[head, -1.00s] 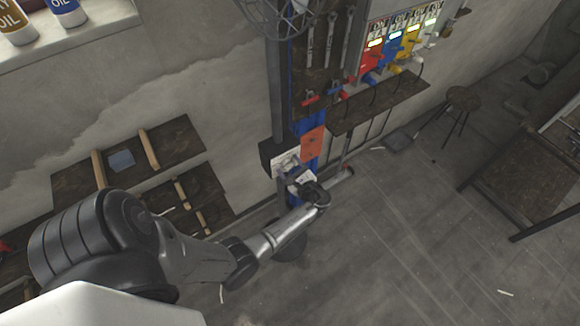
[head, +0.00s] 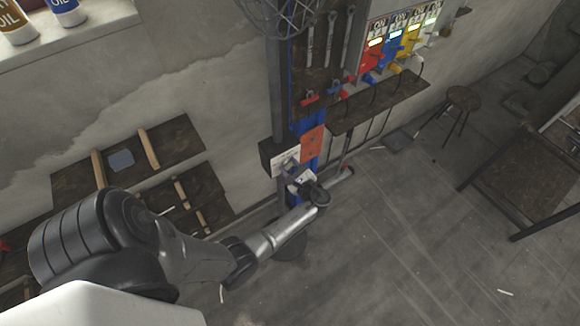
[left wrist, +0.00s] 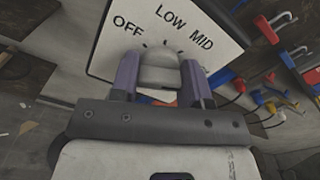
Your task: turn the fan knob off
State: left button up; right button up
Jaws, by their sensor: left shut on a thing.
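The fan knob (left wrist: 159,68) is a grey rounded knob on a white dial plate (left wrist: 112,50) marked OFF, LOW and MID. In the left wrist view, the two purple-grey fingers of my left gripper (left wrist: 161,78) are shut on the knob, one on each side. I cannot tell which mark the knob points to. In the head view, the dial plate (head: 281,161) is on a dark box on the post, and my left gripper (head: 295,176) is up against it, hiding the knob. My right gripper is not in view.
The caged fan (head: 288,14) is at the top of the post. To its right are hanging wrenches (head: 330,42) and a panel of coloured levers (head: 395,50). A wooden shelf (head: 378,103) juts out below the panel. A stool (head: 462,98) stands farther right on open floor.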

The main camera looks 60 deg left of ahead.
pick_arm(q)
jog(key=n+b, duration=0.3)
jog(key=n, duration=0.1)
jog(key=shift+f, duration=0.25)
jog(key=n+b, duration=0.3)
jog(key=shift+s+n, duration=0.1)
jog(key=shift+n, duration=0.3)
jog(key=n+b, duration=0.6)
jog(key=b, duration=0.1)
jog(key=n+b, duration=0.3)
jog(key=shift+f+b, duration=0.25)
jog(key=shift+b, duration=0.05)
jog(key=n+b, duration=0.8)
jog(key=b, duration=0.4)
jog(key=shift+r+n+b, duration=0.2)
jog(key=shift+n+b, duration=0.7)
jog(key=shift+b, duration=0.2)
jog(key=shift+r, duration=0.1)
